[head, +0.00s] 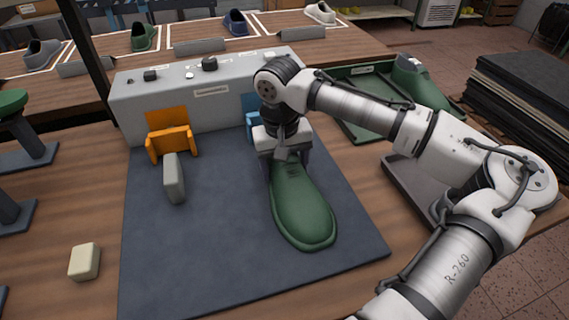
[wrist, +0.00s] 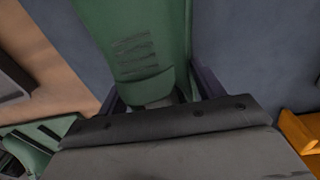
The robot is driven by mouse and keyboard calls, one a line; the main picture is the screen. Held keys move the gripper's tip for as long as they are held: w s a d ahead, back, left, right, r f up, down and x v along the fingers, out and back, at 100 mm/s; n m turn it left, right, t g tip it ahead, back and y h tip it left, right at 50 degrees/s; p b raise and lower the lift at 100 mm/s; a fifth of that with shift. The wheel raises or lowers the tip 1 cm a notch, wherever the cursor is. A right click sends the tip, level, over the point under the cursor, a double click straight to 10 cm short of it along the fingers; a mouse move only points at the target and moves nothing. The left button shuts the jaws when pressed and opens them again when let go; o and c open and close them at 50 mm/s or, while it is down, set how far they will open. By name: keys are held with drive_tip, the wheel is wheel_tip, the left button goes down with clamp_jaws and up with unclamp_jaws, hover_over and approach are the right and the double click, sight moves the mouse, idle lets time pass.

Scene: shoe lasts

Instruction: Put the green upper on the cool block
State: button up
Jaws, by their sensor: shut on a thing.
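The green upper (head: 302,208) is over the dark mat, with its toe toward the front of the mat. My gripper (head: 287,160) is shut on its rear end. In the wrist view my gripper (wrist: 160,95) has one finger on each side of the green upper (wrist: 140,35). I cannot tell whether the upper touches the mat. A blue block (head: 250,118), which looks like the cool block, stands against the grey console behind my gripper. My arm hides most of it.
A pale block (head: 84,262) lies left of the mat (head: 200,265). A green tray (head: 362,128) holding another green upper (head: 412,80) is at right.

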drive_tip(key=shift+f, duration=0.15)
idle(0.3)
drive_tip(key=o, duration=1.2)
drive_tip(key=r, duration=1.3)
drive_tip(key=shift+s+a+r+b, duration=0.1)
drive_tip(key=shift+a+r+b, duration=0.25)
drive_tip(key=shift+r+b, duration=0.05)
